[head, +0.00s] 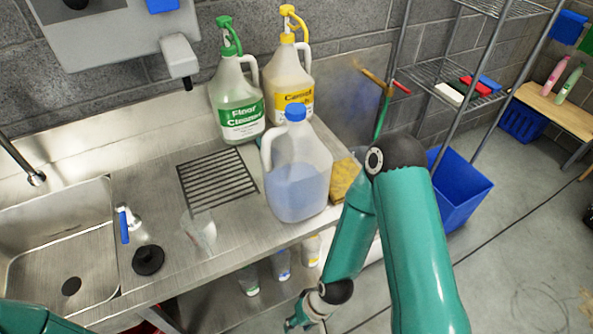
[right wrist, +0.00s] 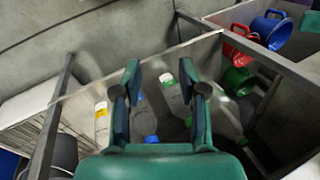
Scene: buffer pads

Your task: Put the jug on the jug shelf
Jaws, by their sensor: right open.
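A translucent jug (head: 297,180) with a blue cap and blue liquid stands upright on the steel counter in the head view. My right gripper (head: 303,318) is low at the bottom of the head view, in front of the counter edge and below the jug, apart from it. In the right wrist view my right gripper (right wrist: 159,72) is open, with nothing visibly held between its fingers. Beyond them are pale containers (right wrist: 172,97) with green, blue and yellow parts. The lower shelf (head: 205,305) under the counter holds several small bottles; I cannot tell whether it is the jug shelf. My left gripper is out of view.
A green-labelled jug (head: 237,100) and a yellow-labelled jug (head: 287,82) with pumps stand behind. A sponge (head: 345,180) is right of the blue-capped jug. A clear cup (head: 199,232), sink (head: 65,245), blue bin (head: 462,192) and wire rack (head: 440,75) are around.

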